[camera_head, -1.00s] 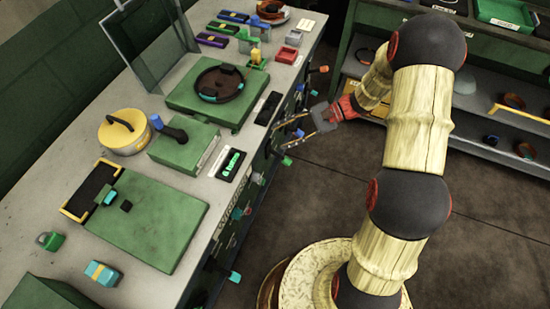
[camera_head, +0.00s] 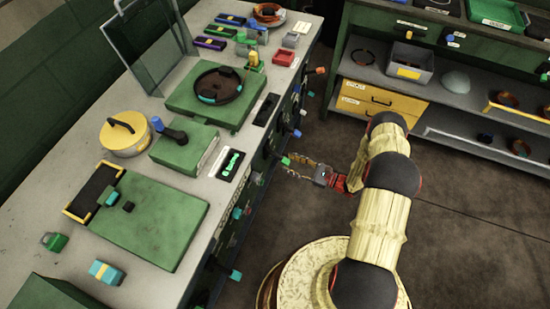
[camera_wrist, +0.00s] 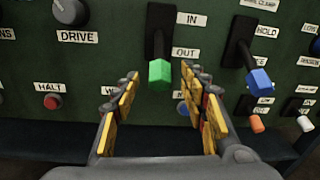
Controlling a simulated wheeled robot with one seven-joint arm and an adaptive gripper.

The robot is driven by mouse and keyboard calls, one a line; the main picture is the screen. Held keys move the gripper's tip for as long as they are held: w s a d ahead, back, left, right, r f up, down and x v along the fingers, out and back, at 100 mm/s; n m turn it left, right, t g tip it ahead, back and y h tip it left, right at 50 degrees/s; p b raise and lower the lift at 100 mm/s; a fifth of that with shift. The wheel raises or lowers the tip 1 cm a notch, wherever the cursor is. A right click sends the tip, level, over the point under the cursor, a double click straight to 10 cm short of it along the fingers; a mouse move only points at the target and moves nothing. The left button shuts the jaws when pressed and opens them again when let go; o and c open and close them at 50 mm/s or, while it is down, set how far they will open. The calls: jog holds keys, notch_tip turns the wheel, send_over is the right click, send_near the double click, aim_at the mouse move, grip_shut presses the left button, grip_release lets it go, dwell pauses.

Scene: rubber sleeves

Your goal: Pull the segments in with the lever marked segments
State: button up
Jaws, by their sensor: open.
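A black lever with a green tip (camera_wrist: 159,74) hangs down from the front panel in the wrist view, beside labels reading IN and OUT. No "segments" label is readable on it. My gripper (camera_wrist: 160,92) is open, with its yellow-padded fingers to the left and right of the green tip in the picture; contact cannot be told. In the head view my gripper (camera_head: 289,168) is at the bench's front face, close to the green tip (camera_head: 285,160).
A blue-tipped lever (camera_wrist: 258,80) marked HOLD is to the right. A DRIVE knob (camera_wrist: 70,11) and red HALT button (camera_wrist: 52,102) are at left. Small levers with orange tip (camera_wrist: 257,124) and white tip (camera_wrist: 305,124) sit lower right.

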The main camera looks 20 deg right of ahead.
aim_at(277, 157)
jog(key=b+x, duration=0.1)
jog(key=x, duration=0.6)
jog(key=shift+w+a, duration=0.2)
jog(key=shift+a, duration=0.1)
jog(key=c, duration=0.3)
jog(key=c, duration=0.8)
grip_shut()
